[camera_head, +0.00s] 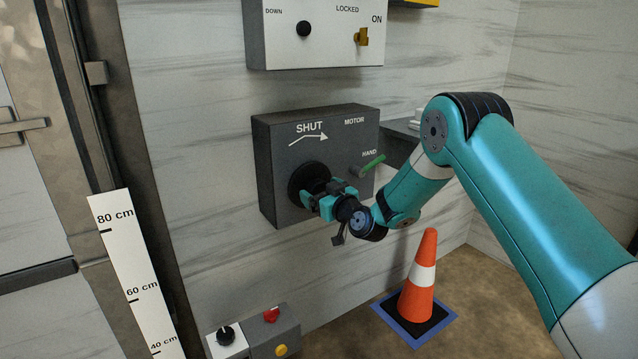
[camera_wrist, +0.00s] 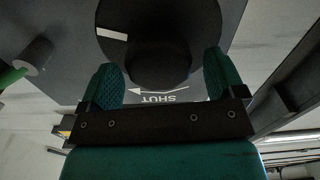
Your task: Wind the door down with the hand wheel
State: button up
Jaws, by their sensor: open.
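The hand wheel (camera_head: 310,174) is a round black knob on the front of a dark grey box (camera_head: 280,195) on the wall. An arrow marked SHUT curves to the right above it. My gripper (camera_head: 318,200) is at the wheel. In the wrist view its green fingers (camera_wrist: 163,76) are open on either side of the wheel's narrower black hub (camera_wrist: 158,62). I cannot tell whether they touch it. A white mark (camera_wrist: 112,33) shows on the wheel's face.
A green lever (camera_head: 374,162) on the box lies just under the word HAND. A panel (camera_head: 325,40) with a black knob and yellow switch hangs above. A height scale (camera_head: 135,270), a button box (camera_head: 265,335) and an orange cone (camera_head: 420,275) stand below.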

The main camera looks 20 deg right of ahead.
jog(key=shift+w+a, duration=0.2)
jog(key=shift+w, duration=0.45)
jog(key=c, duration=0.9)
jog(key=shift+d+m, duration=0.1)
jog(key=shift+m, duration=3)
jog(key=o, duration=0.9)
